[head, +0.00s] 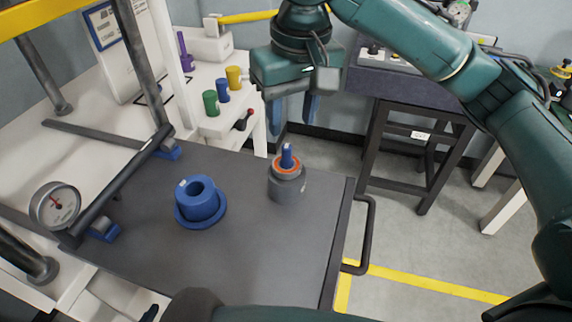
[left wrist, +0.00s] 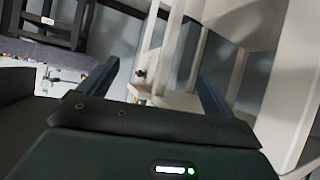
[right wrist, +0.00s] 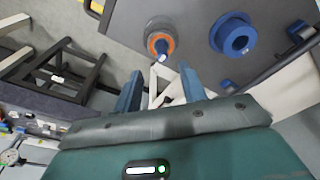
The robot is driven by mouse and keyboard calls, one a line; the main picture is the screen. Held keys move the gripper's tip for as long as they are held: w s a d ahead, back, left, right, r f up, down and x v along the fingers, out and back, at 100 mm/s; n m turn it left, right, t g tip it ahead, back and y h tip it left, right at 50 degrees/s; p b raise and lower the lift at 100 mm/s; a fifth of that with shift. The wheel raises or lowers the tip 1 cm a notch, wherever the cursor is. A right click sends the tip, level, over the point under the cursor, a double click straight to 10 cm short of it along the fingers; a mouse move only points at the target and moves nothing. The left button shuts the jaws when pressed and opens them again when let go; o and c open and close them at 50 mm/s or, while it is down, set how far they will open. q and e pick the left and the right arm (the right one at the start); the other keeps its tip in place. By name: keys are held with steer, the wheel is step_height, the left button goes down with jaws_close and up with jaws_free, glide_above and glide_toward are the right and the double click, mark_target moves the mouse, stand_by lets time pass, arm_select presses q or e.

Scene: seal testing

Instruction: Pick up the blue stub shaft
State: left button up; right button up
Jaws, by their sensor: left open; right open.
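A blue shaft (head: 287,155) stands upright in a grey cylindrical housing (head: 288,188) with an orange ring around it, near the right edge of the dark plate. In the right wrist view the shaft (right wrist: 161,47) shows end-on, ahead of the fingertips. My right gripper (head: 292,112) is open and empty, above and beyond the shaft, fingers pointing down; its fingers also show in the right wrist view (right wrist: 161,88). My left gripper (left wrist: 150,85) is open with nothing between its fingers, and its fingers are not seen in the head view.
A blue flanged sleeve (head: 200,204) sits on the dark plate (head: 270,265), left of the housing. Green, blue and yellow cylinders (head: 222,92) stand on the white bench behind. A handle (head: 366,235) sticks out at right.

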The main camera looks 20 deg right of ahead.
mark_target(287, 146)
steer(key=f, duration=0.5)
steer(key=w+f, duration=0.1)
steer(key=f, duration=0.1)
steer(key=shift+a+f, duration=0.25)
jaws_close()
stand_by(0.5)
